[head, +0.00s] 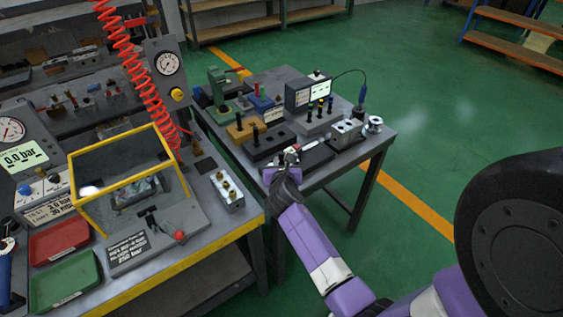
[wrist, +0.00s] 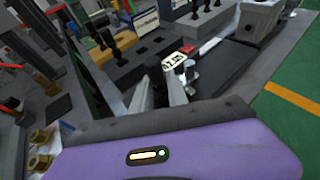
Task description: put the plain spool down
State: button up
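My gripper (head: 289,160) is over the front left part of the far bench, by a dark flat pad (head: 316,157). In the wrist view its grey fingers (wrist: 160,92) stand close on both sides of a dark upright knob, which I take for the grip of the plain spool (wrist: 155,74). The spool's lower part is hidden, and I cannot tell whether it touches anything below. A small white label with dark print (wrist: 175,60) and a bright metal piece (wrist: 190,75) are just beyond the fingers.
A black block (head: 268,143) and a yellow block (head: 240,130) with black knobs stand behind. The near bench holds a yellow-framed guard (head: 115,160).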

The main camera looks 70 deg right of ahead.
jog(key=o, duration=0.3)
jog(key=shift+r, duration=0.1)
jog(key=v, duration=1.2)
jog(key=s+a+f+m+t+y, duration=0.1)
jog(key=s+a+m+t+y, duration=0.2)
jog(key=a, duration=0.8)
jog(key=s+a+f+m+t+y, duration=0.1)
jog(key=a+m+t+y, duration=0.35)
jog(key=a, duration=0.75)
jog(key=s+a+r+m+y, duration=0.2)
jog(key=s+a+r+m, duration=0.2)
jog(key=s+r+m, duration=0.2)
jog(key=s+a+r+m+t+y, duration=0.1)
jog(key=s+a+r+m+y, duration=0.2)
jog(key=s+a+r+m, duration=0.2)
jog(key=s+m, duration=0.3)
jog(key=m, duration=0.1)
jog(key=shift+a+r, duration=0.25)
jog(key=shift+r, duration=0.15)
